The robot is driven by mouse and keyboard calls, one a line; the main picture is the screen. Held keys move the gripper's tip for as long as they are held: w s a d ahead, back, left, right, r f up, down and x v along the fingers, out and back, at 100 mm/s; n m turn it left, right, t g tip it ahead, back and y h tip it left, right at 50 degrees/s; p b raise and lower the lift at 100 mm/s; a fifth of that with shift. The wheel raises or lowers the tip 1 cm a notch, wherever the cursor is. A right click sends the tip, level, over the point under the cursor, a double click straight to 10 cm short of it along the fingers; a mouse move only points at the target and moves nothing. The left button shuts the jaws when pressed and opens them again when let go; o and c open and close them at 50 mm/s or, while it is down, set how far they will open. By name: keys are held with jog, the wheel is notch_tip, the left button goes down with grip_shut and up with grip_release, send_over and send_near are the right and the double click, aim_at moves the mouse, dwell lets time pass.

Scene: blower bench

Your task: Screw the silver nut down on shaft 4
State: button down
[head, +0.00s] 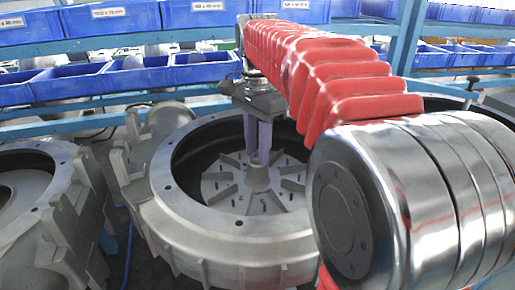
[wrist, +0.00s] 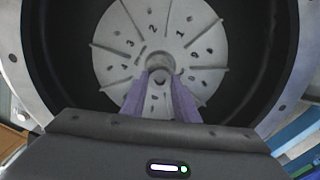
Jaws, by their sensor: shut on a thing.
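My gripper (head: 259,160) reaches straight down into the open round blower housing (head: 235,248). Its two purple fingers are shut on the silver nut (wrist: 160,62) at the centre of the grey finned disc (head: 222,185). In the wrist view, my fingertips (wrist: 161,78) sit on either side of the round, ring-like nut. The disc shows radial fins, small holes and dark numbers around the hub. The fingers hide part of the nut and hub, so I cannot tell how far down the shaft the nut sits. No label identifying shaft 4 is clear.
The housing's thick rim (wrist: 282,60) surrounds my gripper. Another grey housing (head: 40,190) stands at the left, and a dark round rim shows behind my arm at the right. Blue shelves with blue bins (head: 205,67) run along the back.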

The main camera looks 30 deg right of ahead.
jog(key=m, duration=0.5)
jog(key=shift+m, duration=0.4)
jog(key=m, duration=0.6)
jog(key=c, duration=1.7)
grip_release()
jog(key=shift+o, duration=0.2)
